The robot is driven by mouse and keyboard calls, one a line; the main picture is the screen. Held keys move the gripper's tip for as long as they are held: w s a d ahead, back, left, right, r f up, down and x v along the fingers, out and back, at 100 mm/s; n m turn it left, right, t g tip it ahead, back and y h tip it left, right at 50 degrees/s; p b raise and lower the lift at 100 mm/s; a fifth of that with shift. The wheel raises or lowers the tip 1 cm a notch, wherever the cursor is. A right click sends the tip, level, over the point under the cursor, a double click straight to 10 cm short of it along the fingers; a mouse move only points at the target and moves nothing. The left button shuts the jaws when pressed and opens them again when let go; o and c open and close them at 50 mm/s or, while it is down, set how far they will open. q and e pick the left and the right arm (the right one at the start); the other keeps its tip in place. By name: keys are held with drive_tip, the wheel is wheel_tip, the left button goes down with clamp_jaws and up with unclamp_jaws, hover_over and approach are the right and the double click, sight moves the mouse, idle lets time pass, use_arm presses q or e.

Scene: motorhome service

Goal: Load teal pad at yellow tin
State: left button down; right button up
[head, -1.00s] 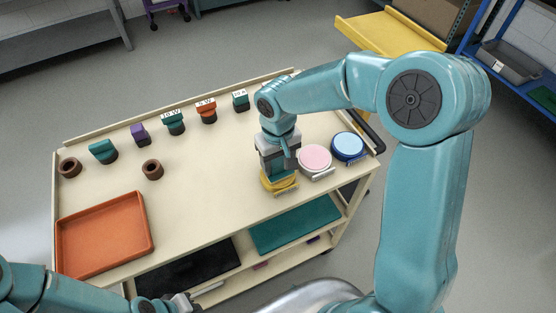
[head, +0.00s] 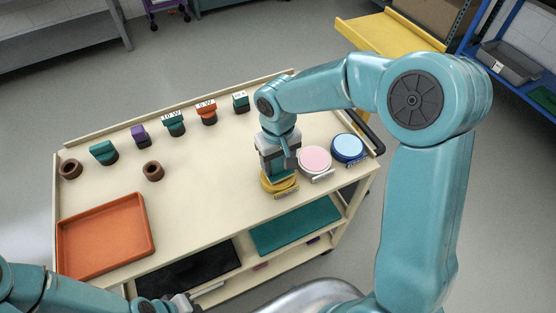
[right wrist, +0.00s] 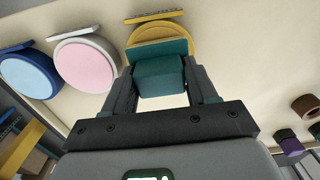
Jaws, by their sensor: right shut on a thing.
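My right gripper (head: 279,166) is shut on a teal pad (right wrist: 160,76), which shows between its two fingers in the right wrist view. The pad is at the yellow tin (head: 279,187), with its wide end over the tin's round top. The tin also shows in the right wrist view (right wrist: 158,30). I cannot tell whether the pad touches the tin's inside, as the pad hides part of it. My left gripper (head: 178,303) is low at the bottom edge of the head view, and its jaws are too small to read.
A pink tin (head: 315,160) and a blue tin (head: 348,147) stand right of the yellow one. Several coloured blocks, including a purple one (head: 140,135), line the cart's back. Brown rings (head: 152,171) and an orange tray (head: 150,222) are left. The cart's middle is clear.

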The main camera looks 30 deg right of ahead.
sight(278, 161)
drive_tip(key=shift+r+p, duration=1.95)
drive_tip(key=shift+r, duration=1.2)
drive_tip(key=shift+f, duration=0.1)
